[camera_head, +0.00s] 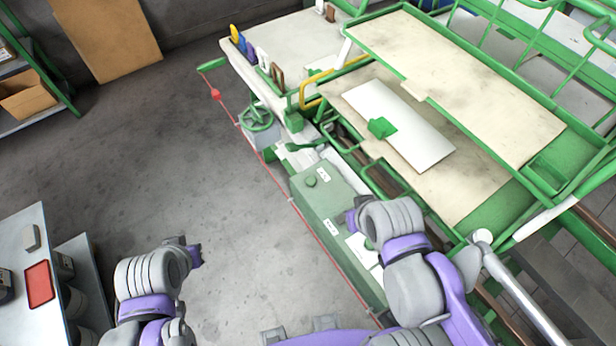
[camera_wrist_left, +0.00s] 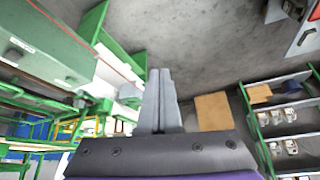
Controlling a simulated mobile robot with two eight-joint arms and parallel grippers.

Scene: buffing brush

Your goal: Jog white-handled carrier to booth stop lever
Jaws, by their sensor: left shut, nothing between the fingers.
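A row of small carriers with coloured handles stands on the left end of the machine's bench; the white-handled carrier (camera_head: 263,57) sits between a purple and a brown one. I cannot tell which part is the booth stop lever. A red knob (camera_head: 215,94) hangs on a red cord beside a green bracket (camera_head: 211,65) at the bench's left. My left gripper (camera_head: 195,255) is shut and empty over the open floor, far from the carriers; its closed fingers show in the left wrist view (camera_wrist_left: 160,98). My right gripper (camera_head: 352,217) is over the green cabinet, its fingers mostly hidden.
The green cabinet (camera_head: 318,196) and a handwheel (camera_head: 257,117) stand along the machine's near side. The red cord runs along that side. A grey cart (camera_head: 24,240) stands at lower left, shelves (camera_head: 50,100) at upper left. The floor (camera_head: 150,160) between is clear.

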